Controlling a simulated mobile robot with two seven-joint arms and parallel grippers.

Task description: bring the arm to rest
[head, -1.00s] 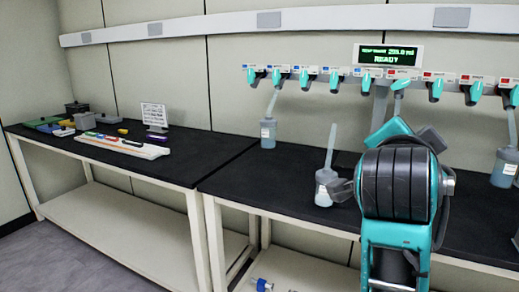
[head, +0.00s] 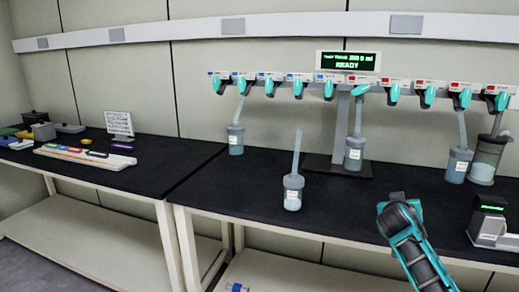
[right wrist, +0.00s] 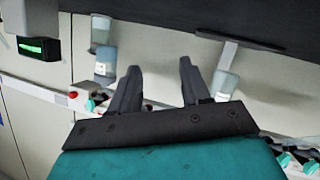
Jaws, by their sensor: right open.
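My right arm (head: 410,235) shows at the lower right of the head view, bent low in front of the bench; its gripper cannot be made out there. In the right wrist view my right gripper (right wrist: 158,65) is open, with nothing between its two dark fingers. A flask with a tall tube (head: 292,190) stands upright on the black bench, apart from my arm. Another flask (head: 354,152) is below the manifold near the stand. My left gripper is not in view.
The manifold with teal valves (head: 297,87) and a READY display (head: 348,61) spans the back. Flasks hang at left (head: 236,138) and right (head: 457,163). A small device with a green display (head: 490,222) stands right of my arm. The left bench (head: 110,180) holds a white rack (head: 85,157).

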